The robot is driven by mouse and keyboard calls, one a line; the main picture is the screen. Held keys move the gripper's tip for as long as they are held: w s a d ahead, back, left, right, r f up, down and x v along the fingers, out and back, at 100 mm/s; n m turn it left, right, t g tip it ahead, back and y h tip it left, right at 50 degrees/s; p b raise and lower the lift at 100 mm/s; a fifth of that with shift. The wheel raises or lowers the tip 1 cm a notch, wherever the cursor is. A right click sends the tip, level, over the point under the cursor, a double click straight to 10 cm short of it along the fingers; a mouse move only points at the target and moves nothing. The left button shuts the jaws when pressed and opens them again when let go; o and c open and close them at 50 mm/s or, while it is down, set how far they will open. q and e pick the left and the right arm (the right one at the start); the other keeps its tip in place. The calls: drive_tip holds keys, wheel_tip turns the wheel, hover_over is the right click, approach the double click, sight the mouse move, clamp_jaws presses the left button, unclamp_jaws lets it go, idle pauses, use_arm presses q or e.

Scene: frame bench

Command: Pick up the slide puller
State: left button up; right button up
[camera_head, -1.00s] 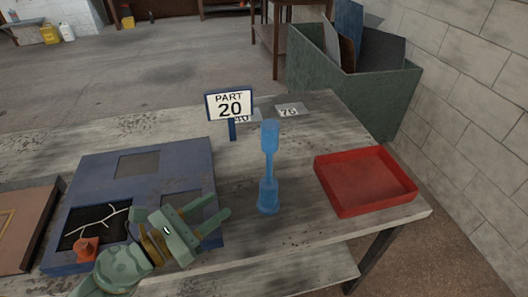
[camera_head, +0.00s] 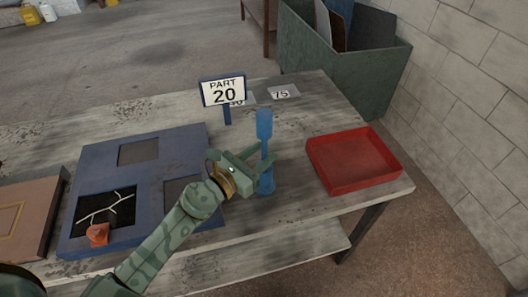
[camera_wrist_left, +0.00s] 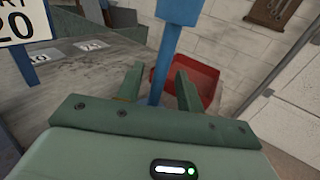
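The slide puller looks to be the upright blue tool (camera_head: 264,130), with a thin rod between a wider top and a wider base, standing on the bench. My left gripper (camera_head: 265,153) reaches it from the left at the height of the thin rod. In the left wrist view the blue rod (camera_wrist_left: 160,80) stands between the two green fingers (camera_wrist_left: 158,88), with gaps showing beside it. The fingers are open and not closed on the rod. My right gripper is not in view.
A red tray (camera_head: 354,187) lies right of the tool. A blue board with recesses (camera_head: 110,160) lies left, holding an orange piece (camera_head: 97,235). A "PART 20" sign (camera_head: 223,92) stands behind. A green bin (camera_head: 345,75) stands beyond the bench (camera_head: 290,215).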

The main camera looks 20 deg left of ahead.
use_arm(q)
drive_tip(key=shift+x, duration=0.85)
clamp_jaws()
drive_tip(key=shift+r, duration=0.1)
